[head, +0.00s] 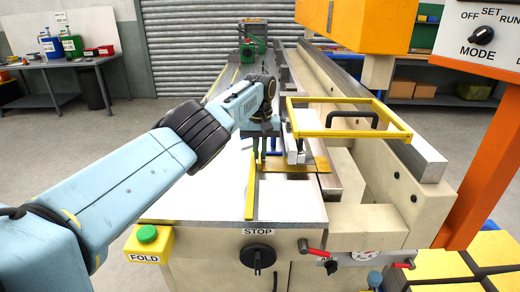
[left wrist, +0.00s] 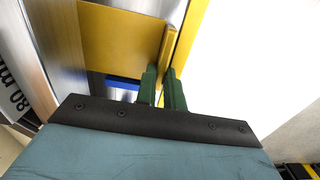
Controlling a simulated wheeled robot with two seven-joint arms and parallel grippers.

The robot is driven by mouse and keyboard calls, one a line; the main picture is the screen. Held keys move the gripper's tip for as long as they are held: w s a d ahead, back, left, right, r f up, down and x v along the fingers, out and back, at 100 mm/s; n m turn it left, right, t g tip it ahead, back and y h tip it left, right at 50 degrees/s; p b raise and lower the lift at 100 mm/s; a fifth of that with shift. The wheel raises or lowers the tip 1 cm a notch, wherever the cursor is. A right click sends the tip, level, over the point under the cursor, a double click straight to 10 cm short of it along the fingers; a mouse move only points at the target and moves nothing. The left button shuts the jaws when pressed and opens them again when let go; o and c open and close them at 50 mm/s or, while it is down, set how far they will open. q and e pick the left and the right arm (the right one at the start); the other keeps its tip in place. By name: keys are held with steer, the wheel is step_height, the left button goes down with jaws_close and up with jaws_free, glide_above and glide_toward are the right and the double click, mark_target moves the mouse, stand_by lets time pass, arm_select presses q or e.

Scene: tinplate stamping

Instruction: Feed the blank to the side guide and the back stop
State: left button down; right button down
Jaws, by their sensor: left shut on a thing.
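The blank (head: 308,165), a gold-yellow sheet, lies flat at the bed's right edge, partly under the clamp parts; it also shows in the left wrist view (left wrist: 115,35). My left gripper (head: 258,155) is shut on its raised edge; the green fingers (left wrist: 163,90) pinch it. The side guide (head: 251,188), a long yellow strip, runs along the white bed just left of the blank; it also shows in the wrist view (left wrist: 190,40). My right gripper is not in view.
A yellow guard frame (head: 345,133) stands above the clamp area, right of my gripper. A black knob labelled STOP (head: 258,257) and a green FOLD button (head: 147,234) are at the front. The white bed (head: 205,200) is clear on the left.

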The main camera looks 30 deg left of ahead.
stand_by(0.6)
arm_select(q)
steer(key=shift+p, duration=0.85)
stand_by(0.8)
steer(key=shift+w+a+p, duration=0.15)
steer(key=shift+p, duration=0.6)
stand_by(1.1)
steer(key=shift+a+p, duration=0.3)
steer(key=shift+p, duration=0.45)
stand_by(1.3)
steer(key=c, duration=1.4)
jaws_free()
steer(key=shift+s, duration=0.2)
steer(key=shift+c, duration=0.2)
